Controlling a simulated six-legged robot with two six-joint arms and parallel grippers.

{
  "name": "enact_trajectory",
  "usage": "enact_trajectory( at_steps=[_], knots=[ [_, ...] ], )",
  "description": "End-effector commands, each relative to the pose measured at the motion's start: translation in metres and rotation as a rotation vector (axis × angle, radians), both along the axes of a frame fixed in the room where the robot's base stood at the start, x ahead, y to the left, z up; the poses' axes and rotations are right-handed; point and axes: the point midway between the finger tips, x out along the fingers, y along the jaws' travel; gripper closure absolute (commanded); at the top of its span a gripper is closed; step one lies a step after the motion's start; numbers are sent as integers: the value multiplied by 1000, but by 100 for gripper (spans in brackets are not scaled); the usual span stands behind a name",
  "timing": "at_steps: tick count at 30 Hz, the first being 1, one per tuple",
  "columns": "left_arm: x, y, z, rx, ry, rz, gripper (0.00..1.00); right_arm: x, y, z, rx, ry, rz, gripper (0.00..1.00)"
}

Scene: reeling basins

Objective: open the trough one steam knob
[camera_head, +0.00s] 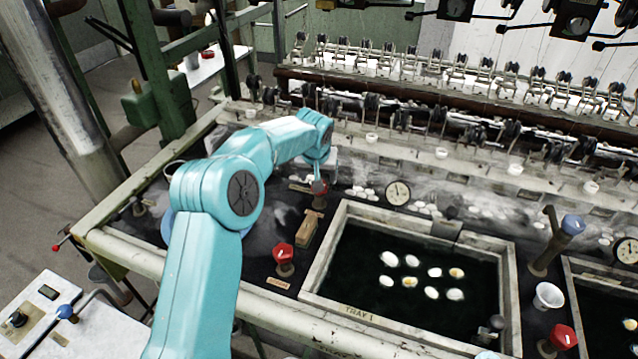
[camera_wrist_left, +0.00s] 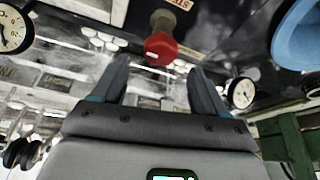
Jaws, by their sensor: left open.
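The trough (camera_head: 330,262), marked TRAY 1, is a pale-framed basin of dark water with several white cocoons. A red knob (camera_head: 319,187) stands behind its left back corner. In the left wrist view this red knob (camera_wrist_left: 161,48) sits beside a plate whose partly cut-off lettering seems to read STEAM. My left gripper (camera_head: 318,170) is above the knob, partly hidden by my wrist. In the wrist view its fingers (camera_wrist_left: 158,72) are open and empty, with the knob just beyond and between the tips. I cannot tell whether they touch it. My right gripper is not in view.
Another red knob (camera_head: 284,254) stands left of the trough. A wooden block (camera_head: 311,230) lies between the knobs. A dial gauge (camera_head: 398,192) is behind the trough. A blue-topped valve (camera_head: 572,225) and white cup (camera_head: 548,296) stand to the right. Reeling spindles line the back.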

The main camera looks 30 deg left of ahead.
Motion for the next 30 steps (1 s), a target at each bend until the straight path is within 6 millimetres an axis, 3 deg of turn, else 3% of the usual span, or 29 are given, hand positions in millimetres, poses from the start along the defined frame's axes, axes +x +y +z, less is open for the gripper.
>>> enact_trajectory(
  at_steps=[6,12,18,30],
  knots=[
    [-20,-11,56,0,-6,-1,27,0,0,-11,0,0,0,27],
    [-33,-17,92,-1,-3,0,27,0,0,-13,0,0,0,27],
    [-39,-20,106,-1,0,0,27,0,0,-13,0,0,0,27],
    [-39,-20,107,-1,0,0,27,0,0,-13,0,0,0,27]
  ],
)
